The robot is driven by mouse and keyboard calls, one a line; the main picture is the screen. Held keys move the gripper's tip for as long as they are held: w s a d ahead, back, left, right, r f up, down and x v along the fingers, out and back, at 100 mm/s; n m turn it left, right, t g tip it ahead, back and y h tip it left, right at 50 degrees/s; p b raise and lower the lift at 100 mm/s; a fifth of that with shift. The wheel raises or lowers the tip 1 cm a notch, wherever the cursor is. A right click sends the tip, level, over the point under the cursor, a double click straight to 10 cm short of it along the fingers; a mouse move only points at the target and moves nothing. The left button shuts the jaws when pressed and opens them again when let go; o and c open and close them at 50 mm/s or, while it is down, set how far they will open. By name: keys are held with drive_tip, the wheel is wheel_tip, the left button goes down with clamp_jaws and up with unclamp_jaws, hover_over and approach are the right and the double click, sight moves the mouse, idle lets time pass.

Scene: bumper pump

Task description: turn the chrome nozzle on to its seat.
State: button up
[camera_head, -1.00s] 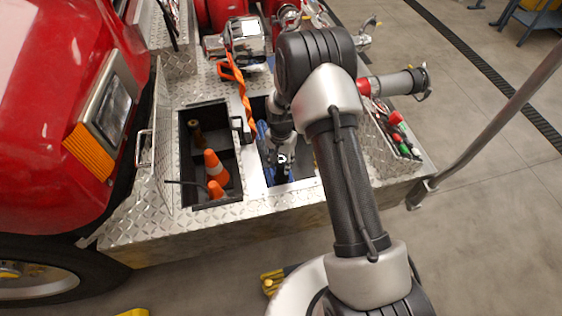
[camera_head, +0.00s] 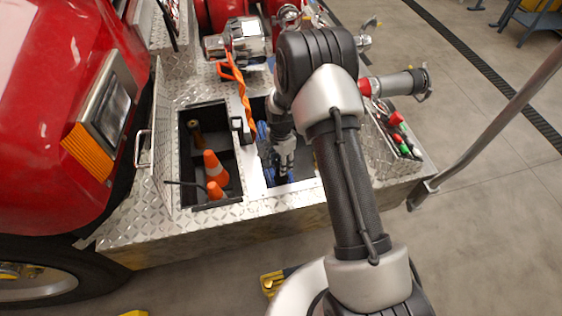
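My gripper (camera_head: 284,172) points down into the right-hand open compartment (camera_head: 308,158) of the diamond-plate bumper deck. Its fingers look small and dark against the blue contents (camera_head: 266,150), and I cannot tell whether they are apart or hold anything. I cannot make out the chrome nozzle for certain; my arm hides part of the compartment and deck. A red outlet with a grey cylindrical fitting (camera_head: 398,82) sticks out to the right, with a metal ring at its end. I cannot tell whether it is the nozzle's seat.
The left compartment (camera_head: 220,130) holds orange cones (camera_head: 215,168). An orange strap (camera_head: 241,95) runs beside it. A chrome pump part (camera_head: 247,38) stands behind. Tools with red and green ends (camera_head: 402,135) lie right of my arm. A grey rail (camera_head: 490,120) rises at the right.

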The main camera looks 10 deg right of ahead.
drive_tip(key=m, duration=0.3)
drive_tip(key=shift+w, duration=0.1)
drive_tip(key=m, duration=0.4)
drive_tip(key=shift+r+b, duration=0.1)
drive_tip(key=shift+b, duration=0.3)
drive_tip(key=o, duration=1.3)
drive_tip(key=shift+c, duration=0.2)
drive_tip(key=o, duration=0.4)
